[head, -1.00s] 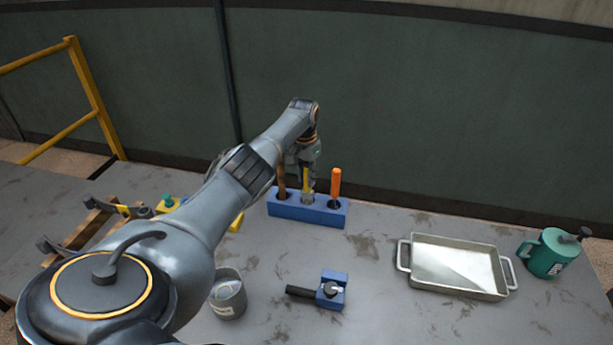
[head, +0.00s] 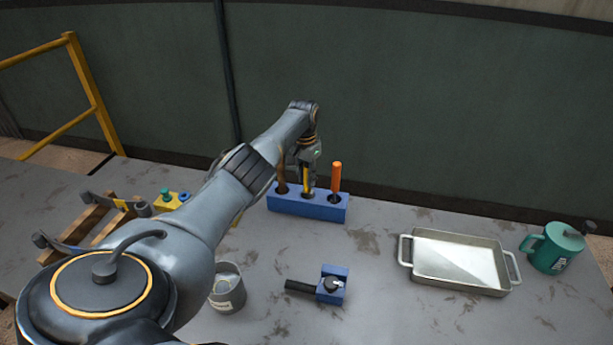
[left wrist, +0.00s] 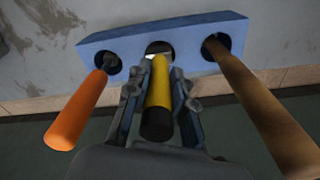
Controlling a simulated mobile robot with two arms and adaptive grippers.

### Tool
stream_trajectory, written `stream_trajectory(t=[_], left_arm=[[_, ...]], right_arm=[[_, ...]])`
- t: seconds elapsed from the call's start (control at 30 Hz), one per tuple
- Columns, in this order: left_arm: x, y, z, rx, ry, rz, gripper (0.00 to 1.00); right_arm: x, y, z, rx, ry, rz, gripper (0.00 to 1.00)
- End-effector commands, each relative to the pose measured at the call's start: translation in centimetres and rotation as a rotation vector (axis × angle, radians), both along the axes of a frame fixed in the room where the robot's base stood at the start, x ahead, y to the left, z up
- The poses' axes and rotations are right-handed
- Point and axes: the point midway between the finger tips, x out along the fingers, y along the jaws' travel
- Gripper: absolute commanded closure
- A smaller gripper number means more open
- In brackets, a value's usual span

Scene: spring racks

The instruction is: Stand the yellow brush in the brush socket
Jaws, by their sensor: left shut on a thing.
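The blue socket block (head: 325,211) stands at the back of the table, with three round holes in its top. My left gripper (head: 306,172) is above the middle hole, shut on the yellow brush (head: 306,182). In the left wrist view the brush (left wrist: 158,85) shows a yellow handle with a black end between the fingers (left wrist: 158,100). Its far end lines up with the middle hole and seems to enter it; how deep I cannot tell. My right gripper is not in view.
An orange-handled tool (head: 336,176) and a brown-handled tool (head: 282,172) stand in the outer holes, close beside the gripper. A grey cup (head: 227,298), a small blue holder (head: 333,290), a metal tray (head: 408,275) and a green mug (head: 548,250) stand further forward.

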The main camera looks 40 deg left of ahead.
Motion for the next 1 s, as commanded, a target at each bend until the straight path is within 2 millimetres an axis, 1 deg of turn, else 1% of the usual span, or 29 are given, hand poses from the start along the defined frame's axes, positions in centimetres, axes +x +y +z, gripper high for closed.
stream_trajectory(t=[0.27,0.3,0.37,0.4,0.77,0.87,1.0], left_arm=[[0.0,0.0,-0.1,0.000,-0.001,0.000,1.00],[0.0,0.0,-0.1,0.000,-0.001,0.000,0.71],[0.0,0.0,-0.1,0.000,-0.001,0.000,0.58],[0.0,0.0,-0.1,0.000,-0.001,0.000,0.50],[0.0,0.0,0.1,0.001,-0.001,-0.001,0.50],[0.0,0.1,0.8,0.000,-0.002,-0.001,0.50],[-0.1,0.1,2.9,0.003,-0.003,-0.003,0.50]], right_arm=[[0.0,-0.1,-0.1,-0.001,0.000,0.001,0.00],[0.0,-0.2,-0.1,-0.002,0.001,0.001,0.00],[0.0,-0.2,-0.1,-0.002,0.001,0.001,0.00],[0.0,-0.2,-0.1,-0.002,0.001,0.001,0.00],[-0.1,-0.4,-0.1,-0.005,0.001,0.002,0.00],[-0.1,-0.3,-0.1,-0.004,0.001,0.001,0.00],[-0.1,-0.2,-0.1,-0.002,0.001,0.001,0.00]])
